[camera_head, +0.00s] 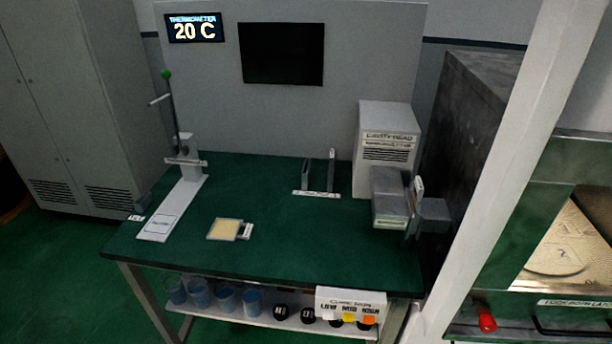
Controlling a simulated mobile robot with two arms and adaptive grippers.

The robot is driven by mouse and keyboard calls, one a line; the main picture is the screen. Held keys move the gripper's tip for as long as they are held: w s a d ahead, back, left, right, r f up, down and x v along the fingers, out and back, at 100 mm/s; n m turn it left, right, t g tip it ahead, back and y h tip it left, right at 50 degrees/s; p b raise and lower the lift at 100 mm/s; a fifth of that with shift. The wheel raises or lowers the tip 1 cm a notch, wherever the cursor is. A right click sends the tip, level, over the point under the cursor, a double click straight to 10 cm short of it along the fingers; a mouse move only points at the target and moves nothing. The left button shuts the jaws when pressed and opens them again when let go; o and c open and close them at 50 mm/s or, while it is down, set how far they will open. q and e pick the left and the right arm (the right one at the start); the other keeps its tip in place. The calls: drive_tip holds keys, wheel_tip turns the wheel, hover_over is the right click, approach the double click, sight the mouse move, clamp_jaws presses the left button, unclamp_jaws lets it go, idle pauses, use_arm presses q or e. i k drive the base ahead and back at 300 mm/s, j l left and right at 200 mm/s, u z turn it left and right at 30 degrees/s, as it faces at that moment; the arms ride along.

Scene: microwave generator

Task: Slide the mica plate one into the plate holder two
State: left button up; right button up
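A flat, pale yellow plate (225,229), which looks like the mica plate, lies on the green table (290,255) left of centre. It has a small white tab at its right end. A holder with two dark upright parts (319,176) and a white label strip stands at the back middle of the table. Its label is too small to read, so I cannot tell whether it is plate holder two. A grey block with an upright slotted piece (414,205) stands at the table's right edge. Neither of my grippers is in view.
A stand with a tall rod (174,110) and a long white base is at the table's left. A white box labelled CAVITY HEAD (388,140) stands at the back right. Several beakers (226,299) are on the lower shelf. The table's front middle is clear.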

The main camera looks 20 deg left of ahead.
sight(418, 190)
drive_tip(key=i+j, duration=0.1)
drive_tip(key=j, duration=0.45)
drive_tip(key=i+j, duration=0.1)
drive_tip(key=j, duration=0.45)
drive_tip(key=i+j, duration=0.1)
drive_tip(key=j, duration=0.45)
drive_tip(key=i+j, duration=0.15)
drive_tip(key=j, duration=0.4)
drive_tip(key=i+j, duration=0.1)
drive_tip(key=j, duration=0.45)
